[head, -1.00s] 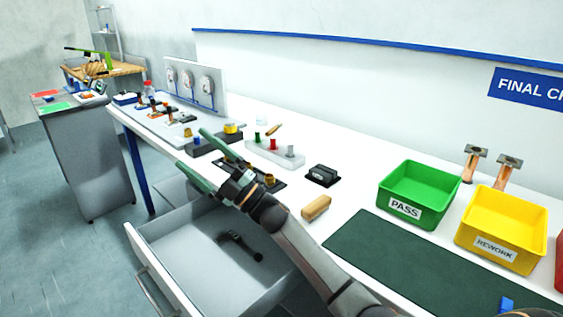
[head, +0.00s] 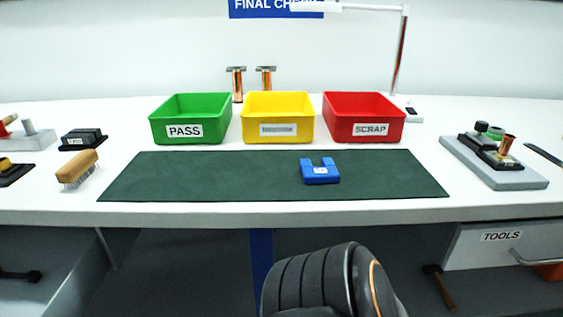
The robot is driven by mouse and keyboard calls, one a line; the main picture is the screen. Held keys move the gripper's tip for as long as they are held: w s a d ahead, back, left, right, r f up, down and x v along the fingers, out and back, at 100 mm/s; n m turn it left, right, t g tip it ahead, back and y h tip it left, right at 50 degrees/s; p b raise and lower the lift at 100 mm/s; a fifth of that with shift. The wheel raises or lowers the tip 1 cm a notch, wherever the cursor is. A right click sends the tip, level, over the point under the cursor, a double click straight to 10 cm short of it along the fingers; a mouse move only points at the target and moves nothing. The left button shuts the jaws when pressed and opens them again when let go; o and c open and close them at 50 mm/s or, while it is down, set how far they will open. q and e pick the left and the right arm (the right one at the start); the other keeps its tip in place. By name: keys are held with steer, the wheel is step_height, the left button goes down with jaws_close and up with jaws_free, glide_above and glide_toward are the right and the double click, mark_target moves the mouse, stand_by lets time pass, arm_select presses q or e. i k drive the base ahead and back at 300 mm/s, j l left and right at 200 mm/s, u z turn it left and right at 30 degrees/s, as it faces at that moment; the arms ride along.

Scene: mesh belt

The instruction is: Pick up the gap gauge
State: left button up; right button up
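A blue U-shaped block with a small white label, which looks like the gap gauge (head: 320,175), lies on the dark green mat (head: 220,175). It is right of the mat's middle, with its open slot facing the back. Nothing touches it except the mat. Neither of my grippers shows in the head view.
Behind the mat stand a green PASS bin (head: 190,120), a yellow bin (head: 277,119) and a red SCRAP bin (head: 363,118). A wooden-backed brush (head: 77,168) lies left of the mat. A grey fixture board (head: 505,180) sits to the right, above an open TOOLS drawer (head: 492,245).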

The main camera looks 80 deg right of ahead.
mark_target(325, 174)
steer(key=z, duration=0.45)
steer(key=i+j+z, duration=0.1)
steer(key=z, duration=0.75)
steer(key=j+z, duration=0.15)
steer(key=z, duration=0.7)
steer(key=j+z, duration=0.15)
steer(key=z, duration=0.75)
steer(key=j, duration=0.1)
